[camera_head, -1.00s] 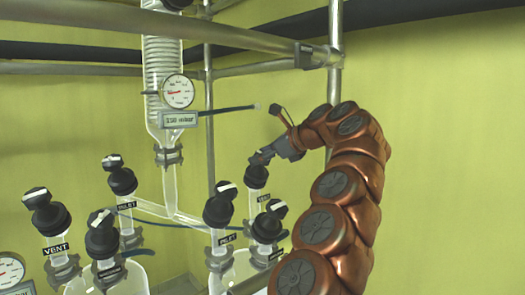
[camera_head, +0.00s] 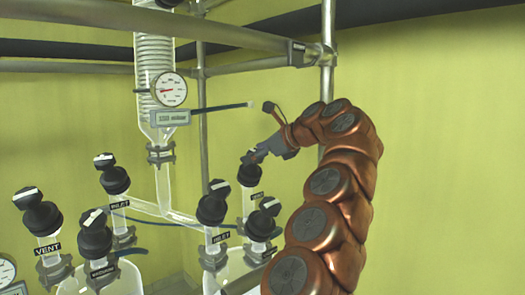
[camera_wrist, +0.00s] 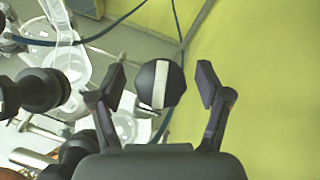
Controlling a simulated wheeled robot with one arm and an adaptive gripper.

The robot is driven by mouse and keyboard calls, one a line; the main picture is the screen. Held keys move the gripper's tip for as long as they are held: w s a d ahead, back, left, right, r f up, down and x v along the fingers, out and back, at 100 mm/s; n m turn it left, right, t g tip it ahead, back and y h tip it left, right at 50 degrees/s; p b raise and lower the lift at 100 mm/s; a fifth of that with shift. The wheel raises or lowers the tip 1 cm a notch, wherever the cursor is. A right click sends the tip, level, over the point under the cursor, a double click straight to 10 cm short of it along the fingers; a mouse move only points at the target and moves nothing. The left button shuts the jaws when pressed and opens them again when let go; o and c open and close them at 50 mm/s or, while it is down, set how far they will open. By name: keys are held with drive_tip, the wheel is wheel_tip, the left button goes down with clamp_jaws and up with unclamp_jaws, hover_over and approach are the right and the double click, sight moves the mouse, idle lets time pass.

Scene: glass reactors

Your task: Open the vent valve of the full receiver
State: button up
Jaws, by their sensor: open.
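A black valve knob (camera_head: 249,173) with a label on its glass neck sits at the back of the right glass vessel (camera_head: 231,270). The label is too small to read surely. My gripper (camera_head: 254,157) is at this knob from above and partly covers it. In the wrist view the knob (camera_wrist: 160,84), with a white stripe, lies between the open fingers of my gripper (camera_wrist: 162,88), with a gap on both sides. Another knob (camera_head: 36,212) over a neck labelled VENT stands on the left vessel (camera_head: 128,280). The liquid level in either vessel cannot be told.
Knobs stand close by: one labelled INLET (camera_head: 213,203) and one in front (camera_head: 262,220). A glass column (camera_head: 155,80) with a dial gauge (camera_head: 170,89) rises behind. The right side is open wall.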

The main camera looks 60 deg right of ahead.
drive_tip(key=v, duration=1.1)
drive_tip(key=shift+s+r, duration=0.2)
drive_tip(key=shift+s, duration=0.1)
idle(0.3)
drive_tip(key=shift+s, duration=0.1)
idle(0.5)
